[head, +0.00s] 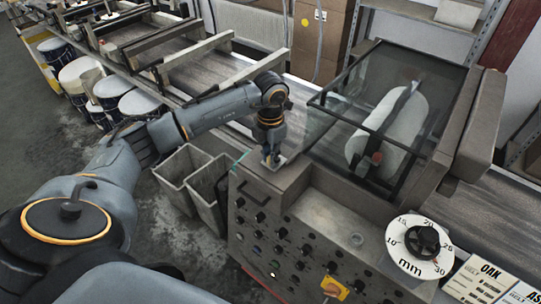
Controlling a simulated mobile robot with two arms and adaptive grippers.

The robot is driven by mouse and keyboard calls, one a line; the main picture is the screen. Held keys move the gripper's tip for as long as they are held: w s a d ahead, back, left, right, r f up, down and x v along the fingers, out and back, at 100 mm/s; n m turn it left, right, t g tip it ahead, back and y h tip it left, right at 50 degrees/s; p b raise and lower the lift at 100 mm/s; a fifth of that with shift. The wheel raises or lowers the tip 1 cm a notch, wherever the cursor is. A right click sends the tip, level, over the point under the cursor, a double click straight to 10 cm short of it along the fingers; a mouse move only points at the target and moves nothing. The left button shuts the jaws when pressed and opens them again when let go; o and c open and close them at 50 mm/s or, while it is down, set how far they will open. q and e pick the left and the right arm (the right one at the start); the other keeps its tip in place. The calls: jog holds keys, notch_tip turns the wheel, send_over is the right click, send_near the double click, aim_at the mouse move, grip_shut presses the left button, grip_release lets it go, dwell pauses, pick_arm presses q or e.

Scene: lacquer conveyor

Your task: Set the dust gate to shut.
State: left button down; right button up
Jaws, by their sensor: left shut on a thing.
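My left gripper (272,158) points down at the top left corner of the grey machine cabinet (300,230). It is shut on a small part there, which I take to be the dust gate's handle; the fingers hide most of it. A small pale plate (281,161) shows beside the fingertips. I cannot tell from this view which way the gate is set. My right gripper is not in view.
A glass-covered housing (440,78) stands right of the gripper. The cabinet front carries several knobs and a yellow-plated switch (334,288). A white mm dial (418,262) is at the right. Grey bins (182,163) stand left, the conveyor (190,72) behind.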

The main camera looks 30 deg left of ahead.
aim_at(281, 156)
pick_arm(q)
jog(key=shift+w+f+b, duration=0.15)
jog(key=shift+w+b, duration=0.15)
jog(key=shift+w, duration=0.05)
jog(key=w+b, duration=0.2)
jog(key=w, duration=0.1)
jog(key=shift+w+d, duration=0.2)
jog(key=shift+w, duration=0.1)
jog(key=shift+w+b, duration=0.25)
jog(key=shift+b, duration=0.05)
jog(key=shift+r, duration=0.25)
jog(key=c, duration=1.2)
grip_release()
jog(key=shift+o, duration=0.2)
jog(key=shift+w+f, duration=0.15)
jog(key=shift+r, duration=0.5)
notch_tip(281, 156, up, 11)
